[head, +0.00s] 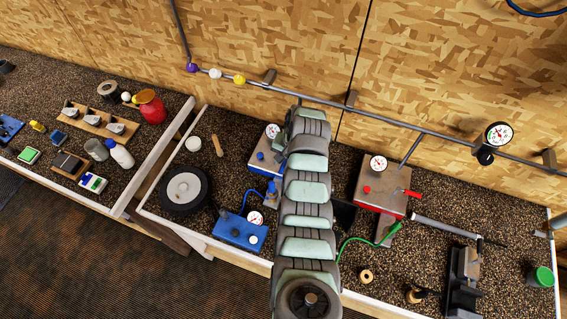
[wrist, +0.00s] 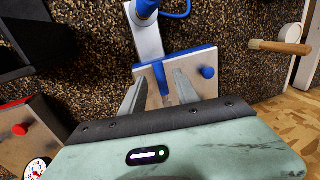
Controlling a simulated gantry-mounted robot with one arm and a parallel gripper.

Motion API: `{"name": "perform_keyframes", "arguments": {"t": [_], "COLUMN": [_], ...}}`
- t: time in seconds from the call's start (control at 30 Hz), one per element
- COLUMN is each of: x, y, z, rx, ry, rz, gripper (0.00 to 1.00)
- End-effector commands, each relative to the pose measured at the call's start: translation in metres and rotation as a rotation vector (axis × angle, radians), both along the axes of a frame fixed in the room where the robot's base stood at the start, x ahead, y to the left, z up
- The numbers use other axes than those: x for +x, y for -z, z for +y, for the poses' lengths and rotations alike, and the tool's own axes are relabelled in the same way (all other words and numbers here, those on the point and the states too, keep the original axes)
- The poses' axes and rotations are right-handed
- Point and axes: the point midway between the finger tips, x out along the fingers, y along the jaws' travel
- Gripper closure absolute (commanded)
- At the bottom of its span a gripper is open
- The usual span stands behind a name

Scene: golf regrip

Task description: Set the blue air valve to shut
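The blue air valve's lever (wrist: 161,80) shows in the wrist view at the edge of a grey, blue-edged box (wrist: 182,64). It points from that edge back toward my gripper, roughly in line with the metal outlet arm (wrist: 148,40). My gripper (wrist: 159,76) is open, with one finger on each side of the lever and visible gaps; I cannot tell how deep the fingers reach. In the head view the box (head: 257,163) stands on the bench behind my arm, which hides most of the lever and gripper.
A blue knob (wrist: 208,72) stands on the box right of the lever. A red-knobbed box (head: 380,182) with a red lever (head: 409,193) is to the right. A blue gauge unit (head: 240,231) and a wheel (head: 184,190) are to the left. A wall pipe (head: 330,101) runs behind.

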Motion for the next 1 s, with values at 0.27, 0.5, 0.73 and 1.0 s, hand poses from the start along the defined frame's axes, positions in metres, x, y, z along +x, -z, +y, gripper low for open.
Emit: {"name": "perform_keyframes", "arguments": {"t": [0.27,0.5,0.73,1.0], "x": [0.001,0.001,0.001,0.001], "y": [0.016,0.019,0.019,0.019], "z": [0.003,0.004,0.004,0.003], "rx": [0.001,0.0,0.0,0.0], "ry": [0.0,0.001,0.001,0.001], "rz": [-0.001,-0.003,-0.003,-0.003], "gripper": [0.63,0.63,0.7,0.92]}}
